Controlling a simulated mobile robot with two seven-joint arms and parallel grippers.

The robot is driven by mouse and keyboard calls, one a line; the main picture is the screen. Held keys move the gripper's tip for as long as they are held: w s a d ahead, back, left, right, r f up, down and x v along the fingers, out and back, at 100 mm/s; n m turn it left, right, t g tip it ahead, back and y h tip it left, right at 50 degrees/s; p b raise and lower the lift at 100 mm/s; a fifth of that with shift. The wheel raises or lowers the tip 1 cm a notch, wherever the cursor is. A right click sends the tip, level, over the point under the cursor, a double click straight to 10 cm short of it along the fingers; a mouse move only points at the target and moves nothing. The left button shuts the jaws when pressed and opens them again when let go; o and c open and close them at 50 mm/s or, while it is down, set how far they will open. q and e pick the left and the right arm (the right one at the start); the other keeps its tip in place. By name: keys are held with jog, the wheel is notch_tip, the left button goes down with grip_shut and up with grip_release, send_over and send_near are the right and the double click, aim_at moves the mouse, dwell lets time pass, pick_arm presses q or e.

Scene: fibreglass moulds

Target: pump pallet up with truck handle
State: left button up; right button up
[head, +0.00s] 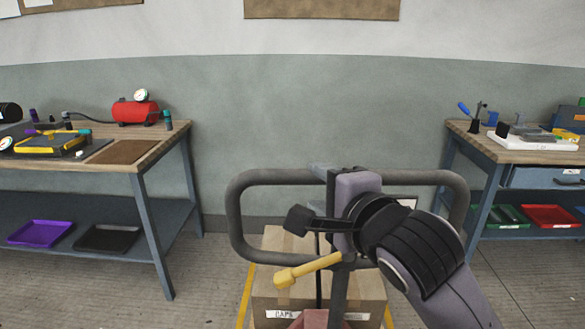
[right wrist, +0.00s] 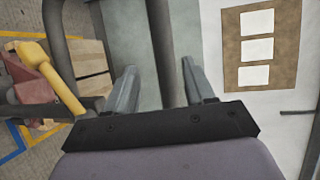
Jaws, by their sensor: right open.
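The truck handle (head: 238,215) is a dark grey loop on an upright stem, standing in front of me in the head view. A yellow lever (head: 308,270) sticks out from the stem. My right gripper (head: 324,172) is at the handle's top bar. In the right wrist view its two fingers (right wrist: 160,88) are apart, with the handle bar (right wrist: 162,45) running between them; I see no clear grip on it. Cardboard boxes (head: 268,283) stand behind the stem, one labelled CAPS. The pallet under them is hidden. My left gripper is not in view.
A workbench (head: 100,165) with a red tank (head: 135,111) stands at the left, and another workbench (head: 500,150) with tools at the right. A wall (head: 300,110) closes the back. Yellow floor lines (head: 244,300) flank the boxes. Floor between the benches and boxes is clear.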

aim_at(302, 174)
jog(key=shift+a+r, duration=0.1)
jog(key=shift+r, duration=0.15)
jog(key=shift+w+a, duration=0.1)
jog(key=shift+w, duration=0.05)
jog(key=shift+p+x, duration=0.45)
jog(key=shift+x, duration=2.9)
grip_shut()
